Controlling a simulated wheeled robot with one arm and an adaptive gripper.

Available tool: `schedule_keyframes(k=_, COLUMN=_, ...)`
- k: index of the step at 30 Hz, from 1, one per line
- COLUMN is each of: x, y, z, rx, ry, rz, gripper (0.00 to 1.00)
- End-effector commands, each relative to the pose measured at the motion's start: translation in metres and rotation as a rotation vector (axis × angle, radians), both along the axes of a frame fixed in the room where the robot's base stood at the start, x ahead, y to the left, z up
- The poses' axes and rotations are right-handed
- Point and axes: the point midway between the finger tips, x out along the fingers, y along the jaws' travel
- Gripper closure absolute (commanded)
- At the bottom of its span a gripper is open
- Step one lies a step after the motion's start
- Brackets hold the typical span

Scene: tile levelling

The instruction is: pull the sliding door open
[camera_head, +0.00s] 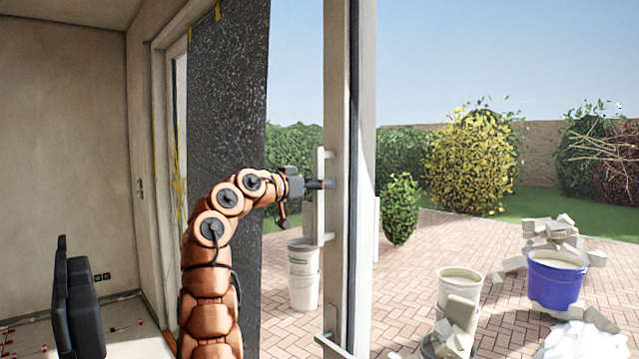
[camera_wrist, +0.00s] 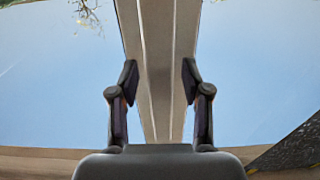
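The sliding door's pale vertical frame (camera_head: 361,80) stands at the centre of the head view, with a white upright bar handle (camera_head: 319,222) on its left side. My gripper (camera_head: 322,184) is at the handle's mid-height, and a dark finger crosses in front of the bar. In the wrist view my gripper (camera_wrist: 159,80) has its two dark fingers apart. A pale upright profile (camera_wrist: 158,60) runs between them, with sky showing beside it. I cannot tell whether either finger touches it. The handle and the frame behind it are hard to tell apart there.
A dark chair-like object (camera_head: 77,300) stands lower left. Outside are a white bucket (camera_head: 303,275), a blue tub (camera_head: 556,280), another bucket (camera_head: 458,288) and rubble (camera_head: 550,232) on brick paving (camera_head: 420,262).

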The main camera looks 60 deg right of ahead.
Motion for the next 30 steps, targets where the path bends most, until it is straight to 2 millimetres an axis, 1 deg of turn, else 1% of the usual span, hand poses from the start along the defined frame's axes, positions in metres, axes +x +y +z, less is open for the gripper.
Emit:
schedule_keyframes(k=1, x=0.0000, y=0.0001, z=0.0000, rx=0.000, ry=0.000, rz=0.000, gripper=0.56)
schedule_keyframes(k=12, x=0.0000, y=0.0002, z=0.0001, rx=0.000, ry=0.000, rz=0.000, gripper=0.95)
schedule_keyframes(k=14, x=0.0000, y=0.0002, z=0.0000, rx=0.000, ry=0.000, rz=0.000, gripper=1.00)
schedule_keyframes(k=25, x=-0.0004, y=0.0002, z=0.0000, rx=0.000, ry=0.001, rz=-0.001, gripper=1.00)
schedule_keyframes(k=26, x=-0.0024, y=-0.0064, z=0.0006, rx=0.003, ry=0.002, rz=-0.004, gripper=1.00)
schedule_keyframes(k=30, x=-0.0004, y=0.0005, z=-0.0006, rx=0.000, ry=0.000, rz=0.001, gripper=1.00)
